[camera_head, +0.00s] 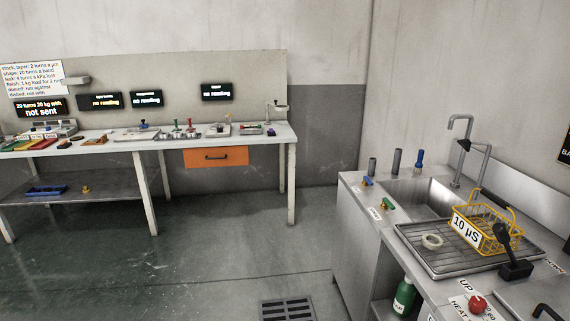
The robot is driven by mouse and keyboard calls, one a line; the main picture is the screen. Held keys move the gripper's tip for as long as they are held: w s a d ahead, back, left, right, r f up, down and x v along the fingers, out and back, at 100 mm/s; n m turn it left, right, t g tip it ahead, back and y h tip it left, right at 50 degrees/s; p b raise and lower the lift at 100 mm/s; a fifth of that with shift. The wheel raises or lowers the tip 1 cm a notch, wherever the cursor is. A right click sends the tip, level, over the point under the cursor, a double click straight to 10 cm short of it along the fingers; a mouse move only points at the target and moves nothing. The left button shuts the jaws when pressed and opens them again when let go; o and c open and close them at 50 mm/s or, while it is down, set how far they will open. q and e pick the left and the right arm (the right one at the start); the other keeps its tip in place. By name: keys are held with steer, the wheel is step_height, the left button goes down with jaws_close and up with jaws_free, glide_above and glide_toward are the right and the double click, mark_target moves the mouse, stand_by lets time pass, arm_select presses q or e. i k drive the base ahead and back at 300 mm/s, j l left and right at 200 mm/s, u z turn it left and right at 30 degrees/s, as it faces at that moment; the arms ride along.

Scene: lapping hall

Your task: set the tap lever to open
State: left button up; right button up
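A grey metal tap (470,124) with a hooked spout stands behind the sink basin (421,197) on the right. A small black piece (464,144) sits on the tap and may be its lever; its setting cannot be told. A larger black lever (503,239) rises from a black base (515,269) at the right of the drainboard, tilted slightly left. I cannot tell whether it belongs to the tap. No water is seen running. Neither of my grippers is in view.
A red knob (477,304) is at the front. A workbench (112,142) stands at the back left. The floor between is clear, with a drain grate (287,309).

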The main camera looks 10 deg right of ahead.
mark_target(366, 179)
steer(key=i+z, duration=0.45)
steer(key=i, duration=0.25)
steer(key=i+j+z, duration=0.2)
steer(key=i+z, duration=0.3)
steer(key=i, duration=0.15)
